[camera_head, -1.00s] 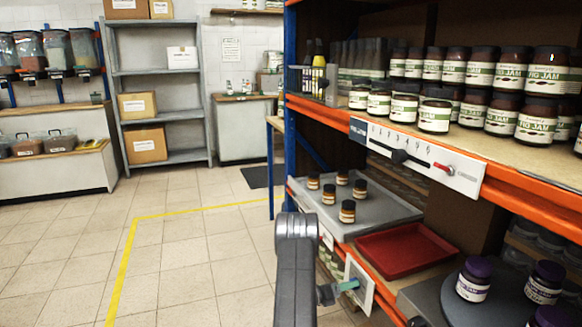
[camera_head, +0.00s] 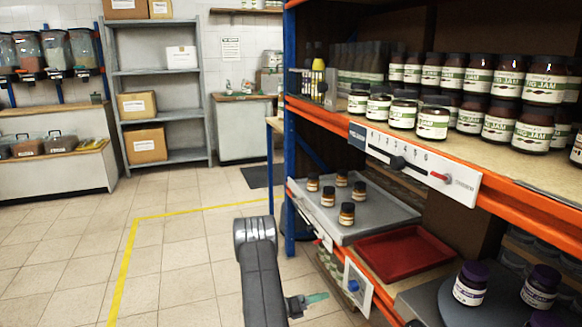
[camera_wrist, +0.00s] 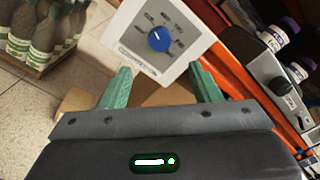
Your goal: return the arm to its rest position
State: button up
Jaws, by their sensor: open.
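My gripper shows in the wrist view (camera_wrist: 160,85) with its two green fingers spread wide and nothing between them. Beyond the fingers is a white control box with a blue knob (camera_wrist: 159,39). In the head view my arm stands in the lower middle, left of the rack. One green fingertip of my gripper (camera_head: 315,298) shows at its lower right, apart from and left of the control box (camera_head: 358,288). The rest of the gripper is hidden behind the arm there.
The orange-edged rack (camera_head: 500,190) is close on the right, with jars, a grey tray (camera_head: 372,215), a red tray (camera_head: 405,252) and a slider panel (camera_head: 412,162). Bottles in a crate (camera_wrist: 38,60) show at the wrist view's upper left. Tiled floor (camera_head: 190,260) is clear on the left.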

aim_at(350, 288)
jog(key=b+x, duration=0.2)
jog(key=x, duration=0.9)
jog(key=shift+d, duration=0.35)
jog(key=shift+a+m+b, duration=0.3)
jog(key=shift+m+b, duration=0.25)
jog(key=shift+m, duration=0.35)
jog(key=m+b, duration=0.1)
jog(key=m, duration=0.3)
jog(key=m+b, duration=0.2)
jog(key=m, duration=0.2)
jog(key=shift+m, duration=0.4)
jog(key=m+b, duration=0.2)
jog(key=m, duration=0.3)
jog(key=shift+m+b, duration=0.35)
jog(key=shift+m, duration=0.05)
jog(key=m+b, duration=0.1)
jog(key=m, duration=0.3)
jog(key=shift+m, duration=0.4)
